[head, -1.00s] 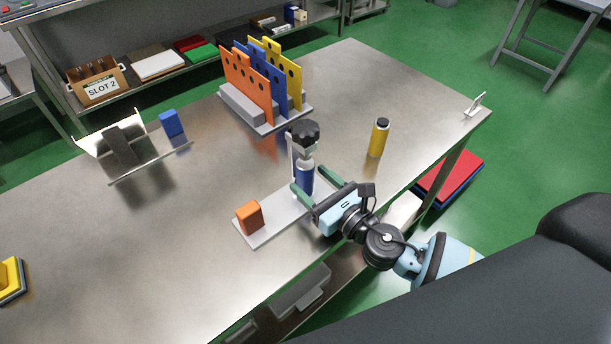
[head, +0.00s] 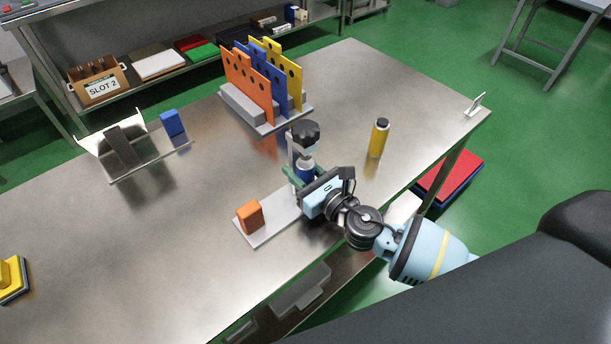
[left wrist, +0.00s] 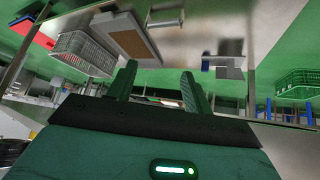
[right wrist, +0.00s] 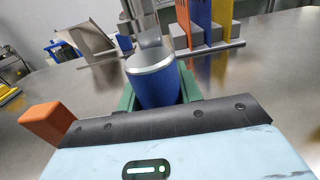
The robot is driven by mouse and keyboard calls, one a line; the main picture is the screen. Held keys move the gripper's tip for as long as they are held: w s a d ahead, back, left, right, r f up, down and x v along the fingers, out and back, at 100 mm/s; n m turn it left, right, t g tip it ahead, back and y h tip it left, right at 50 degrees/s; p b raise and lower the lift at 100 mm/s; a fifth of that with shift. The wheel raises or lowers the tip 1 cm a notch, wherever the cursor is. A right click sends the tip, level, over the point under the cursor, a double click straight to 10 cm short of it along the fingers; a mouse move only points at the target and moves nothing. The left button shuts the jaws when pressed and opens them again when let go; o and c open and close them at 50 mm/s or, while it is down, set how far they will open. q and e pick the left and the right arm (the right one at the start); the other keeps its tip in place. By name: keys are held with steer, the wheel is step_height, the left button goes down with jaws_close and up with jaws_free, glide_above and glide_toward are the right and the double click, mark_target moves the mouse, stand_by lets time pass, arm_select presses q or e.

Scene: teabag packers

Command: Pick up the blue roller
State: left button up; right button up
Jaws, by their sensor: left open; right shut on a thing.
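The blue roller (right wrist: 160,88) is a blue cylinder with a silver top. In the head view the blue roller (head: 304,171) stands upright on a light base plate (head: 268,220), under a black knob (head: 304,134) on a post. My right gripper (head: 297,176) is shut on the blue roller, its green fingers on either side of it. The right wrist view shows the roller between the fingers, its lower part hidden by the gripper body. My left gripper (left wrist: 158,82) shows only in its wrist view, open and empty.
An orange block (head: 249,216) stands on the base plate. A yellow cylinder (head: 378,138) stands to the right. Behind is a rack of orange, blue and yellow panels (head: 250,86). A white angled stand and blue block (head: 172,123) are at left. The table's middle left is clear.

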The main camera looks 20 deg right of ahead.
steer(key=shift+c, duration=0.7)
steer(key=shift+r, duration=0.1)
